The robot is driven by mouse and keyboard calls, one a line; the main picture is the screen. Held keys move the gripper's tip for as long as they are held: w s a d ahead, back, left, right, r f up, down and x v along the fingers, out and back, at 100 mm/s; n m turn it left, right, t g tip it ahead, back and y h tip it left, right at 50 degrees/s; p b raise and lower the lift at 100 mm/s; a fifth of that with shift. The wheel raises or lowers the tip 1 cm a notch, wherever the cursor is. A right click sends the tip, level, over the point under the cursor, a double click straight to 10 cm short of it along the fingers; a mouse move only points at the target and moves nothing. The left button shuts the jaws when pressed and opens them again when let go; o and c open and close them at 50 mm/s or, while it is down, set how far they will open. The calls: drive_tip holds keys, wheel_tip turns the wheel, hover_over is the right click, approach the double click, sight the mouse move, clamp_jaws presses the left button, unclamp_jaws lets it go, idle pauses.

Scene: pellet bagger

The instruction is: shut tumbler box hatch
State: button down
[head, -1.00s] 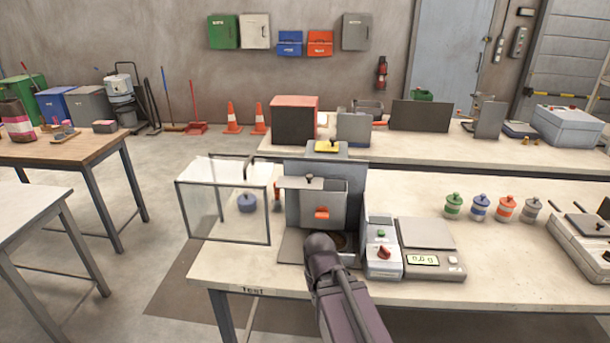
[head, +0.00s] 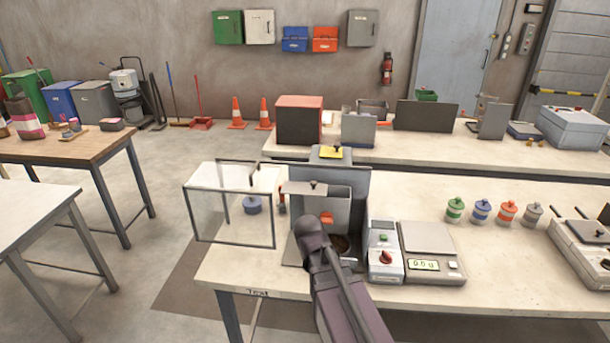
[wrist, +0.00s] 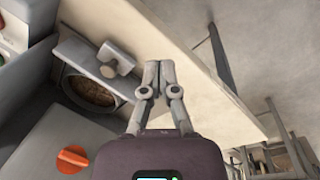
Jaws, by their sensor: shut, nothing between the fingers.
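A clear box with dark frame edges (head: 232,243) stands at the left end of the near bench in the head view, which I take for the tumbler box. My gripper (wrist: 157,75) is shut and empty in the wrist view, near the bench edge. In the head view my arm hides it, in front of the grey machine (head: 355,190), right of the clear box.
The wrist view shows a grey bar with a knob (wrist: 110,62), a round opening with brown contents (wrist: 88,92) and an orange knob (wrist: 72,159) close left of my gripper. A scale (head: 427,240) and several lidded pots stand right.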

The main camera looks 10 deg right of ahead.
drive_tip(key=w+a+r+n+t+h+p, duration=0.1)
drive_tip(key=w+a+r+n+h+p, duration=0.2)
drive_tip(key=w+r+n+p, duration=0.5)
drive_tip(key=w+a+r+n+t+h+p, duration=0.2)
drive_tip(key=w+a+r+n+p, duration=0.4)
drive_tip(key=r, duration=0.9)
drive_tip(key=w+n+h+p, duration=0.1)
drive_tip(key=w+n+p, duration=0.1)
drive_tip(key=w+n, duration=0.1)
drive_tip(key=shift+w+a+n+t, duration=0.25)
drive_tip(key=shift+w+n+t, duration=0.1)
drive_tip(key=shift+n, duration=0.25)
drive_tip(key=b, duration=0.7)
approach(312, 189)
wheel_tip(312, 189, down, 4)
drive_tip(key=shift+s+f, duration=0.1)
drive_tip(key=d, duration=0.1)
drive_tip(key=w+d, duration=0.1)
drive_tip(key=shift+w+d+r, duration=0.15)
drive_tip(key=shift+d+r, duration=0.05)
drive_tip(key=shift+d, duration=0.15)
drive_tip(key=shift+w+d, duration=0.25)
drive_tip(key=shift+d, duration=0.25)
